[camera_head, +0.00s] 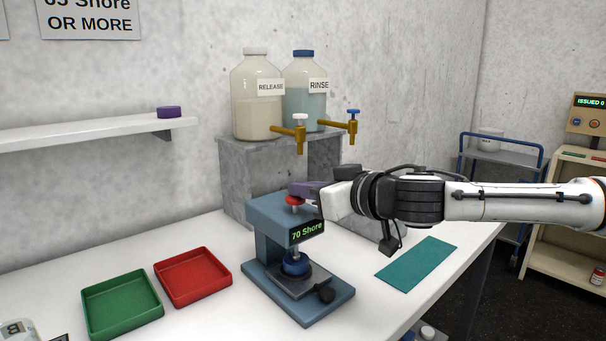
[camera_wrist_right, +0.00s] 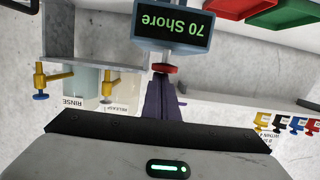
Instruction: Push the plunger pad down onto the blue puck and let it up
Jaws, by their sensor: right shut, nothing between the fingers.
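The blue-grey tester (camera_head: 272,216) stands on the white bench, and its display (camera_head: 306,231) reads "70 Shore". Its red plunger pad (camera_head: 294,199) is on top, under the fingertips of my right gripper (camera_head: 298,188). The blue puck (camera_head: 296,265) sits on the tester's lower plate, with the metal plunger rod reaching down to it. In the right wrist view the shut purple fingers (camera_wrist_right: 163,88) end at the red pad (camera_wrist_right: 165,69). I cannot tell whether they press on it. My left gripper is out of view.
A green tray (camera_head: 122,304) and a red tray (camera_head: 193,277) lie left of the tester. A teal mat (camera_head: 416,263) lies to its right. Behind is a grey stand (camera_head: 237,176) with two tapped bottles. A purple puck (camera_head: 169,112) sits on the wall shelf.

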